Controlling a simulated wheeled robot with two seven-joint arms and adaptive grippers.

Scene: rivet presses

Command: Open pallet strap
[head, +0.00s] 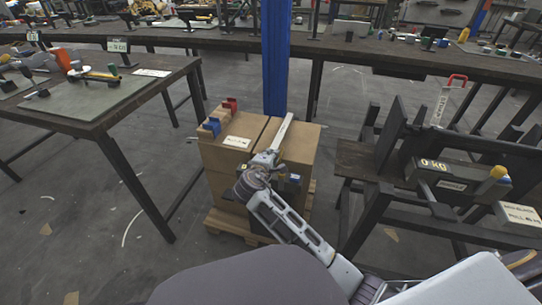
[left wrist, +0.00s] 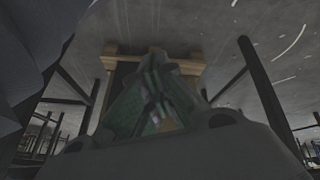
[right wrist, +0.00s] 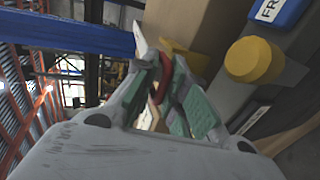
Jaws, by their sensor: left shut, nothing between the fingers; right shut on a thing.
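Brown cartons (head: 300,145) stand on a wooden pallet (head: 215,220). A pale strap (head: 284,130) runs over the top of the cartons, down to my right gripper (head: 268,160) at their near side. In the right wrist view my right gripper (right wrist: 160,70) is shut on a red loop-like part (right wrist: 158,82). A yellow knob (right wrist: 254,60) and a blue label (right wrist: 278,10) on a grey body are beside it. The arm hides much of the strap's fastening in the head view. My left gripper (left wrist: 155,95) is shut and empty in the dark left wrist view, before a pallet (left wrist: 185,65).
A work table (head: 110,100) stands at left, and a dark bench (head: 370,170) with a press stands at right, close to the pallet. A blue post (head: 275,60) rises behind the cartons.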

